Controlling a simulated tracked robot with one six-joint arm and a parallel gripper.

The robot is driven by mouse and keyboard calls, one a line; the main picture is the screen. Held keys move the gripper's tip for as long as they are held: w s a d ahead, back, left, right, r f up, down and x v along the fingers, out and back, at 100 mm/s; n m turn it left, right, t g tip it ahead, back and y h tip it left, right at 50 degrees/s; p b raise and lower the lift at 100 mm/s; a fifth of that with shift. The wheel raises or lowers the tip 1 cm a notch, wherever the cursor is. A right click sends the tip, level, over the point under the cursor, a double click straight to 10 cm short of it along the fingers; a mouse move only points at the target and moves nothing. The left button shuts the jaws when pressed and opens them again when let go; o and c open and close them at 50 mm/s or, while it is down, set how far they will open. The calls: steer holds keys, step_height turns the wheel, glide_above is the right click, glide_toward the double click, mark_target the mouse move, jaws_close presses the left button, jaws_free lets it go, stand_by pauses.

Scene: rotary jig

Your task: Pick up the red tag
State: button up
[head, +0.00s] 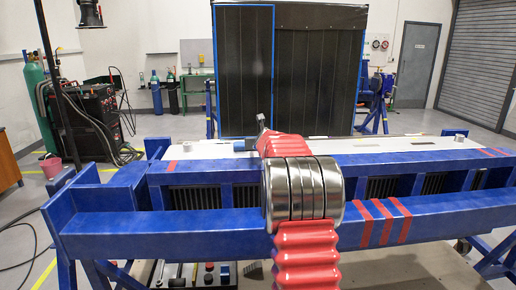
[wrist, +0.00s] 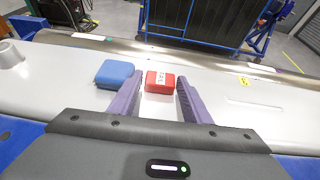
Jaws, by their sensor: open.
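In the wrist view a small red block-shaped tag (wrist: 160,82) with a white printed label lies on the pale jig surface. My gripper (wrist: 157,84) is open, with one purple finger on each side of the tag; the right finger looks very close to it, and I cannot tell whether it touches. A blue block (wrist: 115,73) lies just left of the left finger. In the head view my arm hides the tag, and a bit of blue (head: 239,145) shows left of the arm on the white top.
The white top (head: 390,145) sits on a blue frame (head: 130,222). A yellow label (wrist: 243,81) lies right of my gripper.

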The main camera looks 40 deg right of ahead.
steer(key=shift+x, duration=1.2)
steer(key=shift+c, duration=0.5)
steer(key=c, duration=0.6)
steer(key=shift+r, duration=0.2)
step_height(320, 180, up, 10)
steer(key=shift+f, duration=0.15)
